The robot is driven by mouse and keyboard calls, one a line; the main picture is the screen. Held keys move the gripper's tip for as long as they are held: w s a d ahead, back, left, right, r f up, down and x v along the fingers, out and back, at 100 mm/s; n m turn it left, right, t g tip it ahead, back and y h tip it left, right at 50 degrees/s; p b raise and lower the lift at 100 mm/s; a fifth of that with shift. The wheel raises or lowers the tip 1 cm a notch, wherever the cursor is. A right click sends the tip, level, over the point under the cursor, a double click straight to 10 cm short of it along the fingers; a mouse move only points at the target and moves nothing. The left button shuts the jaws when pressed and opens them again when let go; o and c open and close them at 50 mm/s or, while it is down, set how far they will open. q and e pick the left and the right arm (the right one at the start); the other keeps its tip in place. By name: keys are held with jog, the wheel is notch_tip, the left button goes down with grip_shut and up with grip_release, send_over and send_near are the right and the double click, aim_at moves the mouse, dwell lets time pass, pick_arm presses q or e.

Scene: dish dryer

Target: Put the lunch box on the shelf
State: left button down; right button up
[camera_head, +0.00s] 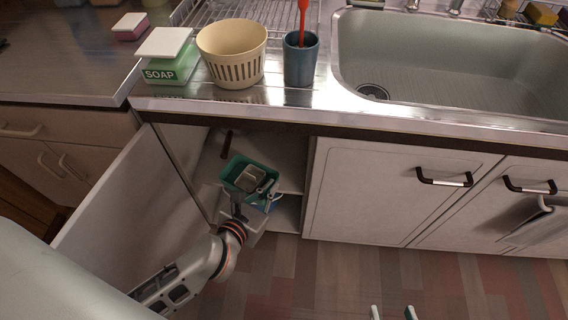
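The teal lunch box (236,164) is inside the open cupboard below the counter, at the level of the shelf (290,176). My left gripper (260,184) reaches in from below and overlaps the near right side of the box, hiding part of it. Its fingers are at the box's rim, but whether they are closed on it is unclear. I cannot tell whether the box rests on the shelf. My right gripper (393,313) shows only as two pale fingertips, apart and with nothing visible between them, at the bottom edge.
The cupboard door (125,205) stands open on the left, beside my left arm. A closed door (385,190) is to the right. On the counter are a soap box (168,55), a cream basket (232,50) and a blue cup (300,62), near the sink (450,60).

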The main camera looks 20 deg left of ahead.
pick_arm(q)
jog(key=w, duration=0.7)
jog(key=w+b, duration=0.1)
jog(key=w, duration=0.3)
jog(key=shift+d+f, duration=0.1)
jog(key=shift+d, duration=0.25)
jog(key=f, duration=0.1)
jog(key=f+b, duration=0.1)
jog(key=f, duration=0.1)
jog(key=shift+s+f, duration=0.15)
jog(key=shift+s, duration=0.1)
jog(key=shift+w+f+b, duration=0.15)
jog(key=shift+f+b, duration=0.1)
jog(key=shift+b, duration=0.1)
jog(key=shift+r, duration=0.2)
jog(key=c, duration=2.8)
grip_release()
jog(key=shift+f, duration=0.25)
jog(key=o, duration=0.5)
jog(key=shift+r, duration=0.1)
pick_arm(e)
jog(key=shift+w+a+r+m+t+y, duration=0.15)
jog(key=shift+a+r+m+y, duration=0.15)
jog(key=shift+a, duration=0.3)
jog(key=shift+w+a+r+m+t+y, duration=0.1)
jog(key=shift+a+r+m+t, duration=0.1)
jog(key=shift+a+m, duration=0.3)
